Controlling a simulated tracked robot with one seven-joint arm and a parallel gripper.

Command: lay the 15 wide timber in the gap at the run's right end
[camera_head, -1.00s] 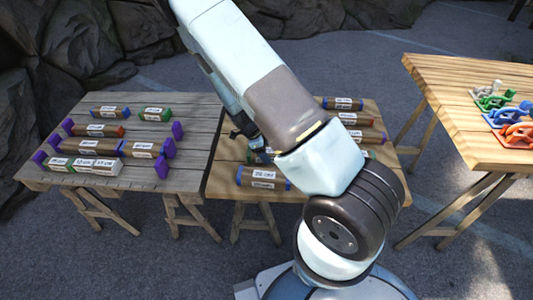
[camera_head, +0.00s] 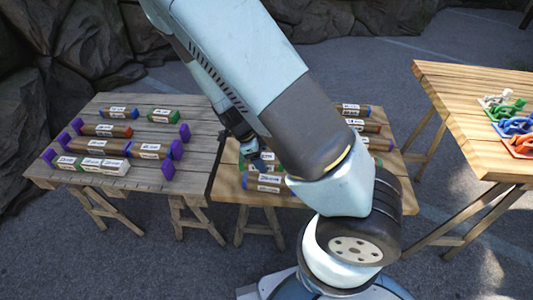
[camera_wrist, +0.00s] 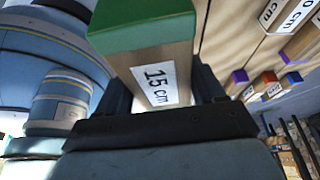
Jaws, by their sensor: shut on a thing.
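My gripper (camera_wrist: 155,100) is shut on a light wooden timber (camera_wrist: 183,60) with a green end and a "15 cm" label, seen close in the wrist view. In the head view my gripper (camera_head: 246,148) is partly behind my arm, over the left part of the middle table. On the left table, runs of timbers lie between purple end blocks. The front run of pale timbers (camera_head: 92,165) has a gap (camera_head: 145,170) before its right purple block (camera_head: 167,169). The back run, a brown red-ended timber (camera_head: 105,130), has a wider gap (camera_head: 155,134) before its right block (camera_head: 185,132).
The middle run (camera_head: 100,147) is filled up to its right block. Two loose timbers (camera_head: 118,112) lie at the left table's back. More timbers (camera_head: 265,184) lie on the middle table, partly hidden by my arm. Coloured brackets (camera_head: 515,126) stand on the right table.

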